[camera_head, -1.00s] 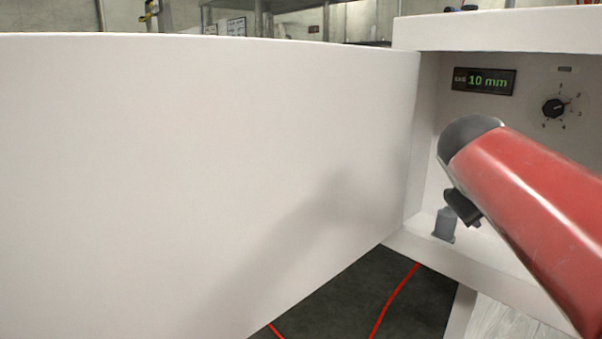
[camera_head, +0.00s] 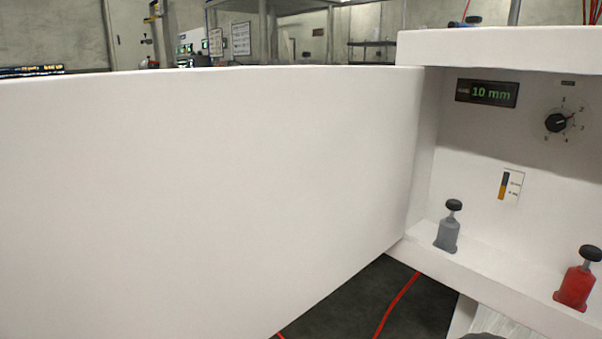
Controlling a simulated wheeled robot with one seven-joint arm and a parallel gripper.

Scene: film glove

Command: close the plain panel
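The plain panel (camera_head: 210,190) is a large, blank white door that fills the left and middle of the head view. It stands swung open, meeting the white cabinet (camera_head: 500,42) along an upright edge at the cabinet's left side. The cabinet's front is open and its inside shows. My gripper is not in view. Only a small dark rounded shape, which I cannot identify, shows at the bottom edge right of the middle.
Dark floor (camera_head: 345,310) with red lines shows below the panel. Shelving stands behind.

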